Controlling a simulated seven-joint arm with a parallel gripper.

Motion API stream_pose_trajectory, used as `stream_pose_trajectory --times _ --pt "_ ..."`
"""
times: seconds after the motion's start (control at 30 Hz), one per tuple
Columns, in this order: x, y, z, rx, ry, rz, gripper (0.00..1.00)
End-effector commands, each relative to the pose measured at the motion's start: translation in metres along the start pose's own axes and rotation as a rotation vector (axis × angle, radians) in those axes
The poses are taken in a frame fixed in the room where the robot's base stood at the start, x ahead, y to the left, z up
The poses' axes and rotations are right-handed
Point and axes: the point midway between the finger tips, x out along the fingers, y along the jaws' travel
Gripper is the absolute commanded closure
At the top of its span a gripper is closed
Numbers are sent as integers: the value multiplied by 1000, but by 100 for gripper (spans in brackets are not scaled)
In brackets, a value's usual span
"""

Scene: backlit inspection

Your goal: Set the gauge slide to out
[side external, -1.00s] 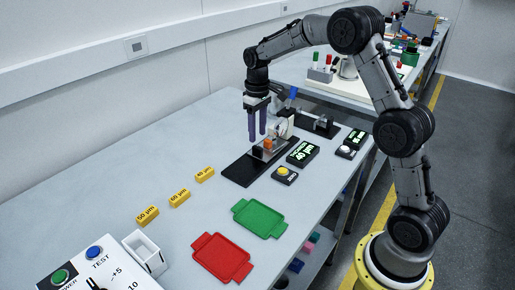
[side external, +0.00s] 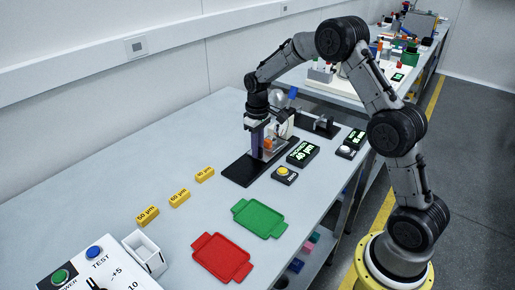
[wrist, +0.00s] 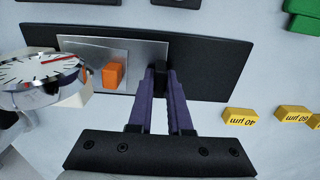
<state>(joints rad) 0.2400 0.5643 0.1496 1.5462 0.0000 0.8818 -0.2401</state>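The gauge fixture has a black base (side external: 238,174), also in the wrist view (wrist: 215,65), carrying a silver plate (wrist: 85,47). On the plate are an orange block (wrist: 112,75) and a dark upright block (wrist: 160,82) near the plate's right end. The orange block also shows in the side view (side external: 268,144). A round dial (wrist: 40,70) with a red needle is at the left in the wrist view. My gripper (wrist: 160,70) is low over the fixture, its purple fingers on both sides of the dark block, seemingly shut on it. The side view (side external: 258,154) hides that block.
Yellow labelled blocks (side external: 179,198) lie left of the fixture. A green tray (side external: 258,219) and red tray (side external: 221,258) lie in front. A yellow-button box (side external: 284,174) and a black display (side external: 302,153) stand close on the right. The table at back left is clear.

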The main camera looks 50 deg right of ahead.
Motion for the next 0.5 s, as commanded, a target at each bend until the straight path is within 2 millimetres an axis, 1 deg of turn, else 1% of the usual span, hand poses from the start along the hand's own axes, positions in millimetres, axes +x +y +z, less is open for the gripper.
stream_pose_trajectory --times 0.03,0.07,0.5 --pt "0 0 0 0 0 0 96" --pt "0 0 0 0 0 0 100" --pt "-1 0 0 0 1 0 100"
